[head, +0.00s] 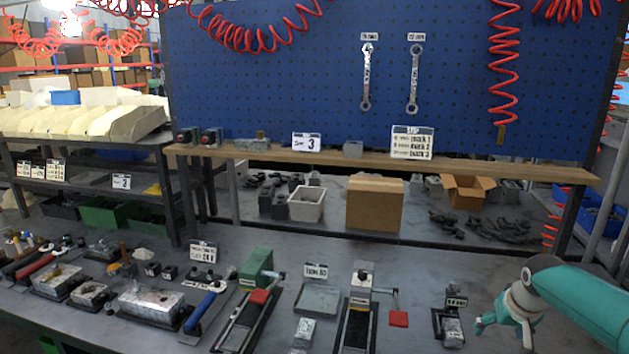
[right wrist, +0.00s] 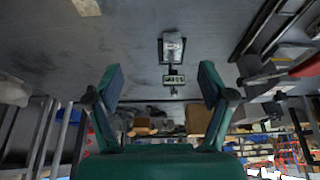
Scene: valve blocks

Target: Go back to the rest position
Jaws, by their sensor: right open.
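My right gripper (head: 502,332) is teal and comes in from the right edge, over the front right of the grey bench. In the right wrist view, my right gripper (right wrist: 161,82) has its two fingers wide apart with nothing between them. A small grey valve block (head: 453,331) sits in a dark holder with a label (head: 457,302), left of the gripper and apart from it. The block also shows in the right wrist view (right wrist: 172,44), beyond the fingertips. A silver valve block (head: 152,302) lies at the left of the bench. My left gripper is not in view.
A green clamp (head: 257,268) and a grey tray (head: 317,299) stand mid-bench. A vise-like fixture with a red handle pad (head: 398,319) stands right of the tray. A wooden shelf (head: 490,169) and blue pegboard (head: 300,90) with two wrenches are behind. The bench right of the fixture is mostly bare.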

